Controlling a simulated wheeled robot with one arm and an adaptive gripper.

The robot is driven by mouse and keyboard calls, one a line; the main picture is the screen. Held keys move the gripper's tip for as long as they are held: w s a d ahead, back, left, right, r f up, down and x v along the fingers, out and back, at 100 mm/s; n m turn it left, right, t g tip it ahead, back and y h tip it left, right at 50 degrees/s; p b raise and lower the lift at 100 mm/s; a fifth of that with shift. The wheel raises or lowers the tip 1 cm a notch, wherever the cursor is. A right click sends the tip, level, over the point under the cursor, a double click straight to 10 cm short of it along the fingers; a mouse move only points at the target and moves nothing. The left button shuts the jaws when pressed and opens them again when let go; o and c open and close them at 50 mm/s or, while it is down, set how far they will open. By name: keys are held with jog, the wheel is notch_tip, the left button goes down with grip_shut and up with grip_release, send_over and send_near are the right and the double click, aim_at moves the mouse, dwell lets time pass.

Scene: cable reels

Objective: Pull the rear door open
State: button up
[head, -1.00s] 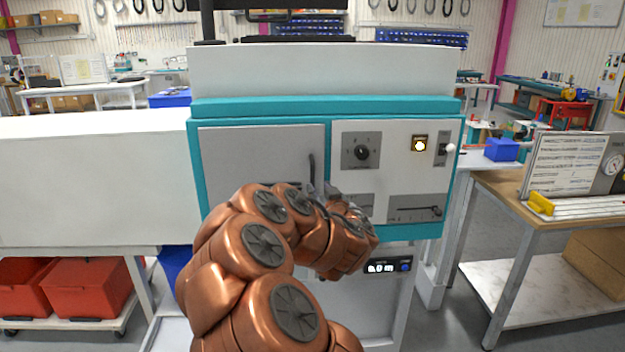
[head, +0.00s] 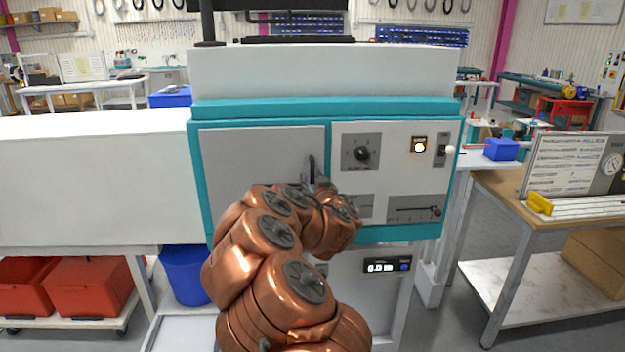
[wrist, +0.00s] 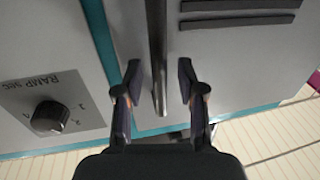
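The grey door (head: 250,165) is set flat in the teal-framed front of the white machine and looks closed. Its dark upright bar handle (head: 312,165) is at the door's right edge, its lower end partly hidden by my gripper (head: 322,186). In the wrist view, the handle (wrist: 158,50) runs down between the two fingers of my gripper (wrist: 160,80). The fingers are open, one on each side of the bar, with a gap visible on both sides. The door (wrist: 235,60) with dark slots shows right of the handle there.
A control panel with a black knob (head: 362,153), a lit button (head: 419,144) and a toggle switch (head: 447,149) is right of the door. A white cabinet (head: 95,180) extends left. A blue bin (head: 185,272) stands below. A wooden bench (head: 560,205) is at right.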

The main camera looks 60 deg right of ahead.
grip_shut()
dwell(0.3)
dwell(0.4)
